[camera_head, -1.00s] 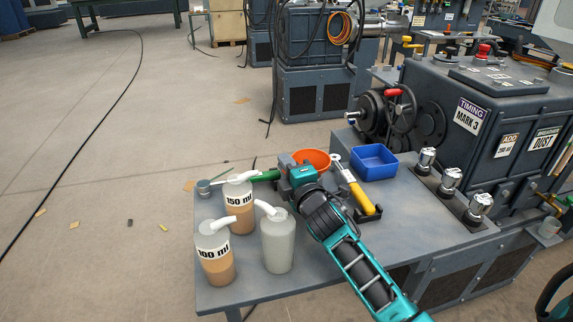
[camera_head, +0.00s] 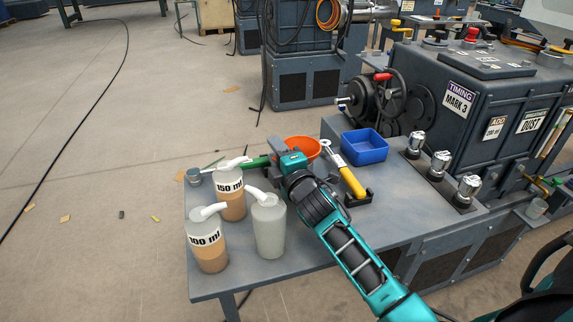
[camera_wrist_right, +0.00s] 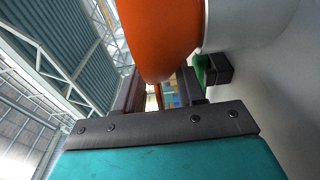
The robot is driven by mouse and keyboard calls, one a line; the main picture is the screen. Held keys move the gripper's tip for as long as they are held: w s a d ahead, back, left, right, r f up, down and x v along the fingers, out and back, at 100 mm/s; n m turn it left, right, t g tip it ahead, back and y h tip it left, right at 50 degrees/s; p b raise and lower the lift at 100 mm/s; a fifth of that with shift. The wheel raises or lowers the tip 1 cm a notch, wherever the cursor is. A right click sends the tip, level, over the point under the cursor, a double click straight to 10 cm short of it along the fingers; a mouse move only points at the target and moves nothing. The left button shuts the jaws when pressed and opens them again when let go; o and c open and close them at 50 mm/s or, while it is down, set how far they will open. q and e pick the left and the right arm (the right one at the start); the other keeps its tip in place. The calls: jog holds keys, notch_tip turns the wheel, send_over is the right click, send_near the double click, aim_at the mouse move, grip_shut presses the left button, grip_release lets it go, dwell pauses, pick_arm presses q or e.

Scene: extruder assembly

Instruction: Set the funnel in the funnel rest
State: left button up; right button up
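The orange funnel (camera_head: 309,146) is on the near table, partly hidden behind my right gripper (camera_head: 272,158). In the right wrist view the funnel (camera_wrist_right: 155,35) looms large by the fingers (camera_wrist_right: 158,88) and overlaps the gap between them. The fingers stand apart there, but whether they grip the funnel I cannot tell. A light grey rounded surface (camera_wrist_right: 245,22) is next to the orange in that view. A green object (camera_head: 255,163) is just left of my right gripper. I cannot make out the funnel rest. My left gripper is not in view.
Pump bottles, 150 ml (camera_head: 232,204), 100 ml (camera_head: 208,254) and a plain grey one (camera_head: 269,232), crowd the table's left. A small metal cup (camera_head: 193,177) is behind. A blue bin (camera_head: 364,147) and a yellow-handled tool (camera_head: 352,181) are to the right. A large machine (camera_head: 480,115) borders the right.

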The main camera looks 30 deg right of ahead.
jog(key=s, duration=0.7)
jog(key=s+a+p, duration=0.1)
jog(key=s, duration=0.3)
jog(key=shift+s+a, duration=0.1)
jog(key=shift+s, duration=0.85)
jog(key=shift+s+a, duration=0.1)
